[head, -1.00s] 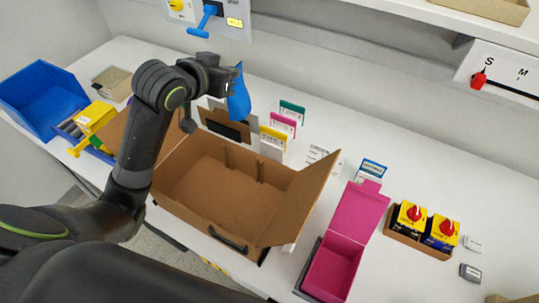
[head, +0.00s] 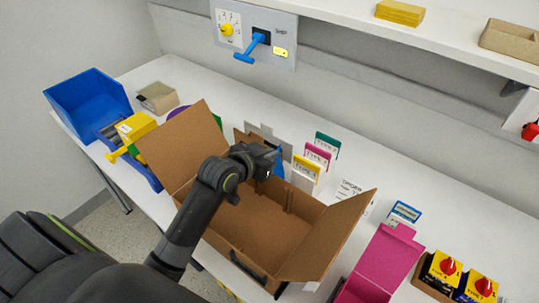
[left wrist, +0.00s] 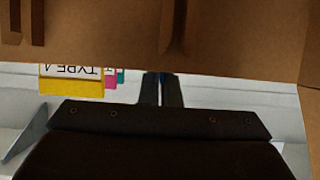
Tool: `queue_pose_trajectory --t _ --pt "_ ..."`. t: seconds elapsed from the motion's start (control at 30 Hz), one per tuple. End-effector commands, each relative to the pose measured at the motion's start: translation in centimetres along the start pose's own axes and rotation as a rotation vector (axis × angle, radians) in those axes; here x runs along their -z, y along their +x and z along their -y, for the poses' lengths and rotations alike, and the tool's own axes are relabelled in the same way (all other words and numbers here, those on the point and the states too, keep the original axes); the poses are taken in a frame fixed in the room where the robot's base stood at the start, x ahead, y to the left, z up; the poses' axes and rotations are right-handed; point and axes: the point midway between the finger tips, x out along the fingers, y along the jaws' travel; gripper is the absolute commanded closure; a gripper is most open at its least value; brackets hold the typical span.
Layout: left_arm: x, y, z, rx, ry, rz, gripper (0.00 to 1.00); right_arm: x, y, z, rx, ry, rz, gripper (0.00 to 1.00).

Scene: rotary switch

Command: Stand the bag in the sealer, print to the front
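My left gripper (head: 271,160) is over the back edge of the open cardboard box. My right gripper is not in view.
The cardboard box (head: 262,225) stands in front with raised flaps. Type cards (head: 306,170) stand to the right of the gripper. A pink box (head: 385,262) and yellow-and-red switches (head: 447,266) are at right; a blue bin (head: 88,100) is at left. A switch panel (head: 254,33) hangs behind.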

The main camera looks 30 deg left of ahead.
Motion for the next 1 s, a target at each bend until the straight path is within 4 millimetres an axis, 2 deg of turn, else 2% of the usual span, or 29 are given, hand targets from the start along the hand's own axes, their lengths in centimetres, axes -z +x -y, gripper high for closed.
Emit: queue_pose_trajectory --t 0.37,0.5,0.57,0.87,1.0 --pt "-0.4 0.2 0.0 0.0 0.001 -0.002 1.0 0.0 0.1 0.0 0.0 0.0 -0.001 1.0" --pt "-0.4 0.2 0.0 0.0 0.001 -0.002 0.81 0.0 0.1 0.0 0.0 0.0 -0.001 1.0" --pt "-0.4 0.2 0.0 0.0 0.001 -0.001 0.75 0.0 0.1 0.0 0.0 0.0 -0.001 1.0" --pt "-0.1 0.1 0.0 0.0 0.001 -0.002 0.75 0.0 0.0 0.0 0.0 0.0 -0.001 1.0" --pt "-0.1 -0.9 0.1 0.001 0.002 -0.001 0.75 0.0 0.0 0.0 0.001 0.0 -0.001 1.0"
